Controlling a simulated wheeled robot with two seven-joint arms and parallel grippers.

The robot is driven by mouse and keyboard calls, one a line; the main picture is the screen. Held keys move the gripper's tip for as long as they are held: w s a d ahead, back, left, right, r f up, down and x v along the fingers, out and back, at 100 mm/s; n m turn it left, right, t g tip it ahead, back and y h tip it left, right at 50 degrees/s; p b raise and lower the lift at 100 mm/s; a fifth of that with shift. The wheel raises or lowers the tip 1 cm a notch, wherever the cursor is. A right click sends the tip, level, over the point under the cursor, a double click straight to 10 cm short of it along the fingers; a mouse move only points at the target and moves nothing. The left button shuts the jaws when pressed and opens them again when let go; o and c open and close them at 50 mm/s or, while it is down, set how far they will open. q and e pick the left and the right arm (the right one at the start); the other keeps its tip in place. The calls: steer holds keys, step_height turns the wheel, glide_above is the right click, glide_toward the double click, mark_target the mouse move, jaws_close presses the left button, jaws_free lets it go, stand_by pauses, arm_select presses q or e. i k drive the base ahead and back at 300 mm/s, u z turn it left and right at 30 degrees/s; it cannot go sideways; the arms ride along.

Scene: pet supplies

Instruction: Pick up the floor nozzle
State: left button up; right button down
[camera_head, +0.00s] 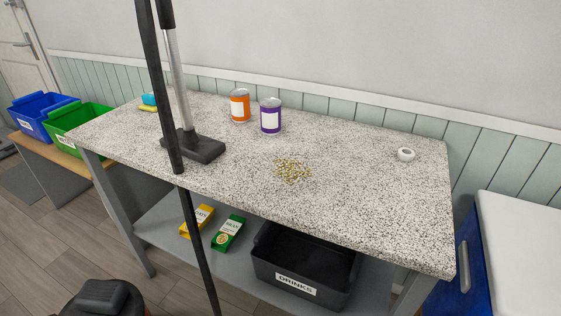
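The black floor nozzle (203,149) rests on the left part of the speckled table (345,185). A silver tube (179,80) rises from it, leaning slightly, and runs up out of the top of the view. A dark pole (160,90) crosses in front of the tube and hides the nozzle's left part. Neither of my grippers is in view.
Orange (240,106) and purple (270,117) cans stand behind a patch of yellowish bits (292,170). A white ring (406,154) lies at the right. Yellow and green packets and a black DRINKS crate (300,270) are on the shelf below. The table's right half is mostly clear.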

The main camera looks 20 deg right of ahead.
mark_target(200, 148)
steer(key=z, duration=1.25)
steer(key=k, duration=1.1)
steer(key=u, duration=0.85)
